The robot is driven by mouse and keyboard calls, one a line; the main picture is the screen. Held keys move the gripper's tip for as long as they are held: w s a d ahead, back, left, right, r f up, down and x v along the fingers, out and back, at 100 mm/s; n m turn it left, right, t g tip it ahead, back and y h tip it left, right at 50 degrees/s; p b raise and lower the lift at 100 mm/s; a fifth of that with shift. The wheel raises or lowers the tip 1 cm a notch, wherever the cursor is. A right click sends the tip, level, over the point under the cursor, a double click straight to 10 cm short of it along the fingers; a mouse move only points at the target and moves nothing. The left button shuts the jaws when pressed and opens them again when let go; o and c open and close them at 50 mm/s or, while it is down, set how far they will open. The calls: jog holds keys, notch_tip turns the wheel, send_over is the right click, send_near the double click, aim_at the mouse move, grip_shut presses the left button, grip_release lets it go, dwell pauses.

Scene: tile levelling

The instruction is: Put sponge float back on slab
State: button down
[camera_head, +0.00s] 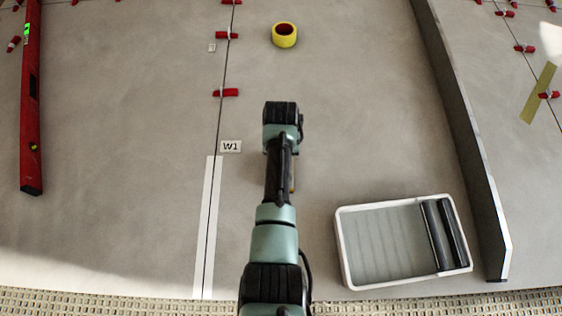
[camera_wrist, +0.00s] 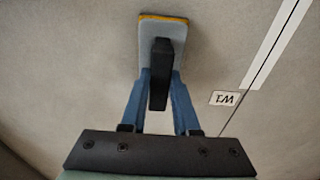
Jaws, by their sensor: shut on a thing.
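The sponge float (camera_wrist: 178,32) shows in the wrist view as a grey plate with a yellow-orange edge and a black handle. My gripper (camera_wrist: 160,82) is shut on the black handle, with one blue finger on either side. In the head view my arm hides nearly all of the float; only a thin yellowish edge (camera_head: 292,178) shows beside the arm. The slab (camera_head: 330,130) is the large grey tiled surface under the arm. I cannot tell whether the float touches the slab or hangs just above it.
A white tray (camera_head: 341,240) with black rollers stands at lower right. A dark upright edge (camera_head: 460,120) runs along the right. A red level (camera_head: 31,110) lies at left. A yellow tape roll (camera_head: 285,36) sits at the back. A W1 label (camera_head: 231,146) and white strip (camera_head: 207,225) lie left of my arm.

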jog(key=shift+f, duration=0.15)
jog(key=c, duration=0.7)
grip_release()
jog(key=shift+o, duration=0.2)
notch_tip(320, 180, up, 12)
jog(key=p, duration=0.9)
jog(key=shift+s, duration=0.4)
